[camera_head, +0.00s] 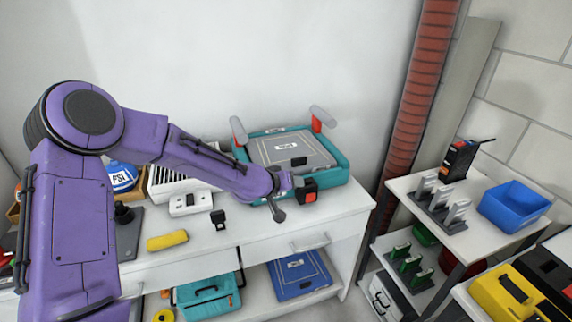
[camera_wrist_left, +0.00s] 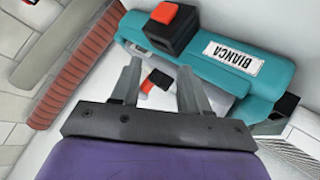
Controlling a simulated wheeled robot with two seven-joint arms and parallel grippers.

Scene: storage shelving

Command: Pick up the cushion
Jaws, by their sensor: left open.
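I cannot make out a sure cushion. A small yellow, soft-looking rounded thing (camera_head: 167,240), which may be the cushion, lies on the white worktop (camera_head: 235,232) at the left in the head view. My left gripper (camera_head: 284,197) is well to its right, at the front of a teal case (camera_head: 340,172). In the left wrist view the gripper (camera_wrist_left: 160,70) is open. A small black and red item (camera_wrist_left: 156,81) shows between its fingers; I cannot tell how far below. The yellow thing is not in the wrist view. My right gripper is not in view.
A black and red block (camera_head: 308,190) sits at the teal case's front, right beside my gripper. A white switch box (camera_head: 190,203) and a small black item (camera_head: 218,219) are near the yellow thing. A red ribbed pipe (camera_head: 420,90) stands at the right. A blue bin (camera_head: 514,206) sits farther right.

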